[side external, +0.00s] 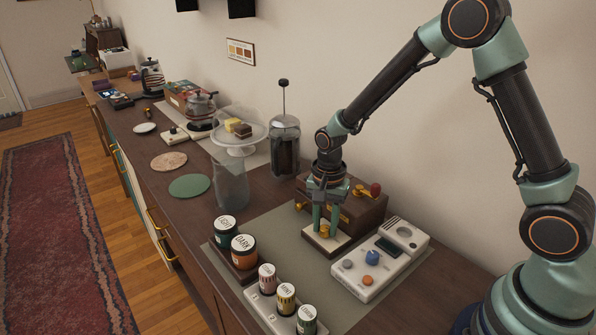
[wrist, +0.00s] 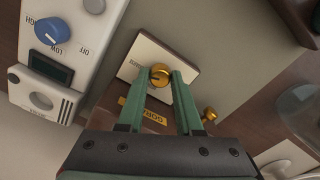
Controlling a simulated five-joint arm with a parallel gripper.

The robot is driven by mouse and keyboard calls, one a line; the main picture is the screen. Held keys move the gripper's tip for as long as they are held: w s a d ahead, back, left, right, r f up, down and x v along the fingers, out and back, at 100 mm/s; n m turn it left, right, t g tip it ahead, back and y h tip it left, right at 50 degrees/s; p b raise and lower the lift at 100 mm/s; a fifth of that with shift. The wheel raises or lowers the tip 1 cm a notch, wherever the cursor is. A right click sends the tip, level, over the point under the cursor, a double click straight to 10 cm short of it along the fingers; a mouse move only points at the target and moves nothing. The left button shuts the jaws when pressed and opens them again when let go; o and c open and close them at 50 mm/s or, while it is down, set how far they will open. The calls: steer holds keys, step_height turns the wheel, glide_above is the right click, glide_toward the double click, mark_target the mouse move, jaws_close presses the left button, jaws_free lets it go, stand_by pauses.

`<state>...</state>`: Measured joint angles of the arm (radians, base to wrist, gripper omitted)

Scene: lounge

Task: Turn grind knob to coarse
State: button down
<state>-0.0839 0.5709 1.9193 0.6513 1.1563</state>
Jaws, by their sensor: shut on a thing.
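The brass grind knob (wrist: 159,74) sits on a pale plate (wrist: 147,52) in front of the wooden grinder box (side external: 362,212). In the side view the knob (side external: 324,231) is partly hidden by my gripper. My gripper (side external: 324,229) points straight down, its green fingers on either side of the knob. In the wrist view my gripper (wrist: 162,78) is shut on the knob, which shows between the fingertips. A short dark mark runs across the knob's top. Small lettering on the plate is partly covered and too small to read. A brass label (wrist: 150,116) is on the box.
A white device (side external: 380,262) with blue and orange knobs stands close right of the plate. Labelled jars (side external: 243,251) and a rack of small jars (side external: 285,299) stand in front. A glass vase (side external: 230,180) and French press (side external: 285,148) are left. The grey mat between has free room.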

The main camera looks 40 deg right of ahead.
mark_target(325, 228)
stand_by(0.4)
steer(key=c, duration=0.6)
jaws_free()
steer(key=shift+r, duration=0.15)
step_height(325, 228, up, 12)
steer(key=shift+f, duration=0.1)
